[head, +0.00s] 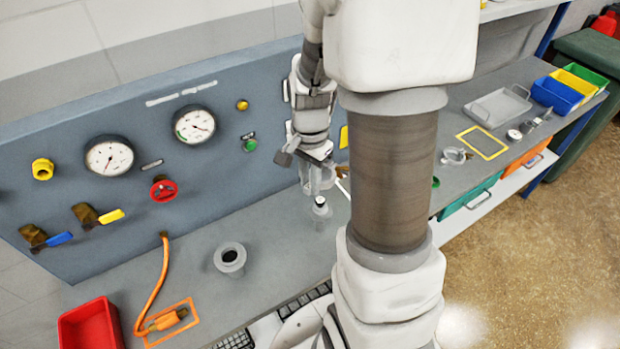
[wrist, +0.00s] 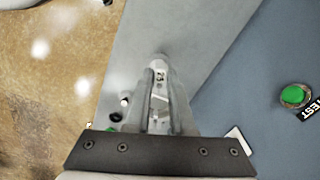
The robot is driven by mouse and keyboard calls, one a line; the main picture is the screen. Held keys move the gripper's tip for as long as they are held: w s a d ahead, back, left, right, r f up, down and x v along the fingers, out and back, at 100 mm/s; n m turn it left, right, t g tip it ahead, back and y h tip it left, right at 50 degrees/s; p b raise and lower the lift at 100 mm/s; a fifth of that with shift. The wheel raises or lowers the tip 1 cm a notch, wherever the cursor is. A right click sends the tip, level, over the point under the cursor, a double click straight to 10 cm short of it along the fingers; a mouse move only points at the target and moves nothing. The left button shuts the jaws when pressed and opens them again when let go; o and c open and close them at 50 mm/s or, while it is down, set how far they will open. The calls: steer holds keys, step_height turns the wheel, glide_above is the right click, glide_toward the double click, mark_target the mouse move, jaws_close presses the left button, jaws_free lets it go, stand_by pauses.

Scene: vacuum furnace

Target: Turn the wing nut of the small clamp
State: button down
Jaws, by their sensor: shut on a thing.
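My gripper (head: 316,188) points down at the bench in front of the blue-grey panel, just above a small upright metal port (head: 320,207) with a dark top. In the wrist view my gripper (wrist: 159,100) has its fingers close together, shut on a small pale grey metal part (wrist: 160,72) that seems to be the small clamp's wing nut. The fingers cover most of it, so its wing shape and turn angle cannot be told. The clamp's band is not clear in either view.
A wider flanged port (head: 230,258) stands to the left on the bench. The panel carries gauges (head: 109,156), a red knob (head: 163,189) and a green button (head: 250,145), close beside my arm. A loose ring-like metal part (head: 453,155) lies to the right. Bins (head: 556,93) stand at the far right.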

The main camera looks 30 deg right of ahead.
step_height(320, 180, down, 12)
steer(key=b, duration=0.9)
steer(key=shift+f, duration=0.15)
stand_by(0.9)
stand_by(0.5)
steer(key=c, duration=0.7)
jaws_free()
step_height(320, 180, up, 18)
steer(key=shift+f+p, duration=0.25)
steer(key=shift+p, duration=0.4)
steer(key=s+a+r+n+t, duration=0.5)
steer(key=s+a+n, duration=0.5)
steer(key=n, duration=0.3)
steer(key=shift+s+a+r+n+t, duration=0.2)
steer(key=shift+s+r+n+t, duration=0.1)
steer(key=shift+s+r, duration=0.25)
